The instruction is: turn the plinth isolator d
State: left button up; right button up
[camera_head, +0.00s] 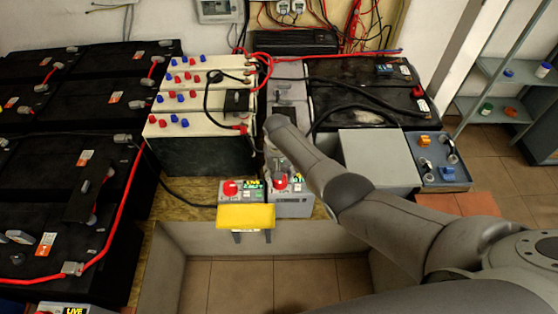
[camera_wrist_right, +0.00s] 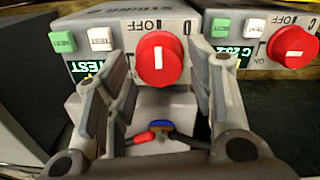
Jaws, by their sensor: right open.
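The plinth isolator d is a grey box with a round red knob (camera_wrist_right: 160,58), a letter D and an OFF mark, in the right wrist view. The white bar on the knob points up, slightly tilted. My right gripper (camera_wrist_right: 159,62) is open, with one finger at each side of the knob. A clear gap shows on the left; the right finger is close to it, and contact cannot be told. In the head view two red knobs (camera_head: 230,187) show near the plinth's front; I cannot tell which is d. My left gripper is not in view.
The neighbouring isolator C has its own red knob (camera_wrist_right: 293,46) close at the right. Black batteries (camera_head: 63,190) with red cables fill the left. Floor tiles (camera_head: 270,287) show bare in front.

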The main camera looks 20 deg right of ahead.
notch_tip(320, 180, up, 11)
dwell(0.4)
jog(key=shift+a, duration=0.1)
dwell(0.3)
